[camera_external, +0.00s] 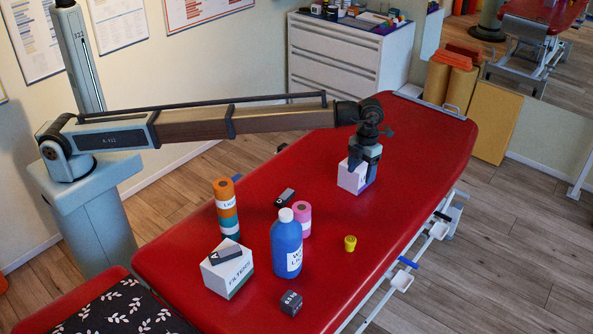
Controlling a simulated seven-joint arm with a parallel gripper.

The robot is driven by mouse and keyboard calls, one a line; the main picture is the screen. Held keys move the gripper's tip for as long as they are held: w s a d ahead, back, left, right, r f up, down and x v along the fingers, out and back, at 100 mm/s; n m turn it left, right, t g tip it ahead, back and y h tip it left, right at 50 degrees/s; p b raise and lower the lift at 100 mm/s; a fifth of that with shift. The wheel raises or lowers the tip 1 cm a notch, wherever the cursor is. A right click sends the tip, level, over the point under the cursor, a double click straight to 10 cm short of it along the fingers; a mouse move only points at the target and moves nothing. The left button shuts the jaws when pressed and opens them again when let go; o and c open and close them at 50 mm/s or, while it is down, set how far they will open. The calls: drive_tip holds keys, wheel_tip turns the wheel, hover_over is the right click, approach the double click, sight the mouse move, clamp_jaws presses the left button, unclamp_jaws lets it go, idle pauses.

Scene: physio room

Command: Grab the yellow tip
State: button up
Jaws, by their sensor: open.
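The yellow tip (350,243) is a small yellow piece standing on the red treatment table (420,145), near its right edge and to the right of the blue bottle. My gripper (364,172) is open and points down at a white box (347,179) farther back on the table. Its fingers overlap the box in the picture, and I cannot tell whether they touch it. My gripper is apart from the yellow tip, behind it. Nothing hides the yellow tip.
A blue bottle (286,248), a pink roll (302,220), an orange and teal cylinder (227,208), a filters box (226,272) with a dark piece (226,255) on it, a dark block (291,303) and a small dark object (286,196) stand nearby. The table right around the tip is clear.

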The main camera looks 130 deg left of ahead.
drive_tip(key=w+d+f+n+t+h, duration=0.1)
drive_tip(key=d+f+n+t, duration=0.15)
drive_tip(key=d, duration=0.55)
drive_tip(key=n+t+h, duration=0.1)
drive_tip(key=n, duration=0.9)
hover_over(351, 238)
drive_tip(key=s+a, duration=0.1)
drive_tip(key=a, duration=0.1)
drive_tip(key=shift+m, duration=0.25)
drive_tip(key=f, duration=0.7)
drive_tip(key=shift+s+d, duration=0.1)
drive_tip(key=shift+d, duration=0.1)
drive_tip(key=shift+d+x, duration=0.2)
drive_tip(key=shift+x, duration=2.9)
drive_tip(key=shift+s, duration=0.1)
drive_tip(key=c, duration=1.1)
